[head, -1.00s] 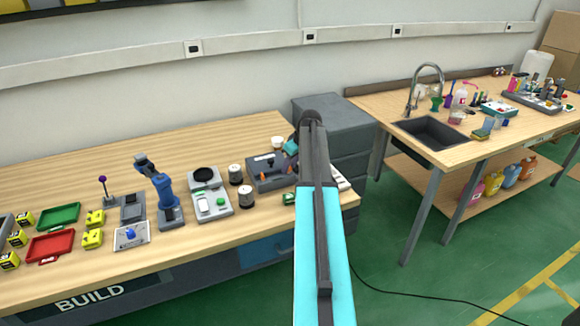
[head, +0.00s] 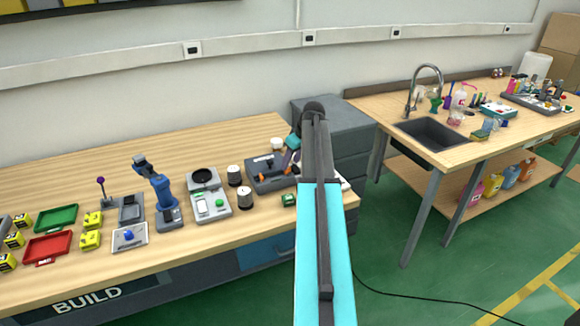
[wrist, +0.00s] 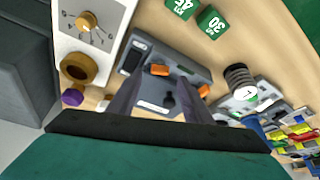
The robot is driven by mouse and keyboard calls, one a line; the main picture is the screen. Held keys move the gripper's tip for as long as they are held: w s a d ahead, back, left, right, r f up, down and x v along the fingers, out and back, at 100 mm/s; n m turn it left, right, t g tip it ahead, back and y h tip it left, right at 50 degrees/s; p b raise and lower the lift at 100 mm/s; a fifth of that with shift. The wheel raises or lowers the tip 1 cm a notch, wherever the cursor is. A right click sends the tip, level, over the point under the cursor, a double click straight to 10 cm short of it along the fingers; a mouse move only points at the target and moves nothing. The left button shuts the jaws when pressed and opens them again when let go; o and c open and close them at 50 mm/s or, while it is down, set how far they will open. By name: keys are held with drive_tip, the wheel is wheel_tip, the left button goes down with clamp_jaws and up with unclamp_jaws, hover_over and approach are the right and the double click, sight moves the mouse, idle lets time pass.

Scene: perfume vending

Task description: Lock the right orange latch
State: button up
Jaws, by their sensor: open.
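A grey device (head: 262,187) stands near the right end of the workbench with two orange latches. The left orange latch (head: 262,178) shows clearly in the head view. It also shows in the wrist view (wrist: 203,90), on the right because that view is turned around. The right orange latch (wrist: 159,70) lies at the device's other side, partly hidden by my gripper in the head view. My gripper (head: 286,164) is open above the device. In the wrist view its two fingers (wrist: 157,82) reach towards the right latch, which appears between their tips. Contact cannot be told.
A white unit with a dial (wrist: 88,22) and a brown ring (wrist: 78,68) stand close beside the device. Green blocks (head: 289,200) lie in front of it. Grey drawers (head: 335,125) rise behind my arm.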

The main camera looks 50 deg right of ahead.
drive_tip(key=b+v, duration=0.2)
drive_tip(key=v, duration=0.8)
drive_tip(key=shift+s+r, duration=0.1)
drive_tip(key=shift+r, duration=0.1)
